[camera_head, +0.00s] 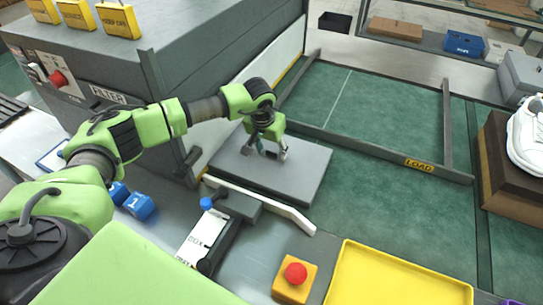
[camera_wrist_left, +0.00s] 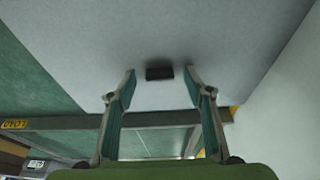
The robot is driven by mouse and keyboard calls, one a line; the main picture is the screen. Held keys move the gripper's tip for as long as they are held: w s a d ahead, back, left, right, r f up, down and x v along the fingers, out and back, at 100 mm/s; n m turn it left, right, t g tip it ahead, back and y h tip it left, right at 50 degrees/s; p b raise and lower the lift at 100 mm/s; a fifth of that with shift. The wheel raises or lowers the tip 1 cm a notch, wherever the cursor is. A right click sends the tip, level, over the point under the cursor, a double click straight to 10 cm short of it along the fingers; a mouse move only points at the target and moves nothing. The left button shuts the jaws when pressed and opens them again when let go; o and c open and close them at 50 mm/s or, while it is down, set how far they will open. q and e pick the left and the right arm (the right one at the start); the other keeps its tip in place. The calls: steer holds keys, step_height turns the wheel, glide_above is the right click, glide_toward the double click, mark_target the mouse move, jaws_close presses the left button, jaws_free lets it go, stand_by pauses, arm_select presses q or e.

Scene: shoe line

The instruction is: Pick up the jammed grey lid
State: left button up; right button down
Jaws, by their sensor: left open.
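The grey lid (camera_head: 305,178) is a flat panel lying beside the machine on the green conveyor. In the left wrist view the lid (camera_wrist_left: 95,35) fills the upper part, with a small dark block (camera_wrist_left: 160,73) on its surface. My left gripper (camera_head: 268,153) is over the lid, pointing down. In the left wrist view its two fingers (camera_wrist_left: 160,75) are apart, one on each side of the dark block and not closed on it. The gripper hides part of the lid in the head view. My right gripper is not in view.
A white bar (camera_head: 265,203) lies along the lid's near edge. The FILTER machine (camera_head: 190,60) stands behind on the left. A red button (camera_head: 295,273) and a yellow tray (camera_head: 395,280) are at the front. A dark frame with a LOAD label (camera_head: 420,164) borders the green surface.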

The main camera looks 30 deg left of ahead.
arm_select(q)
steer(key=c, duration=1.2)
steer(key=shift+r, duration=0.1)
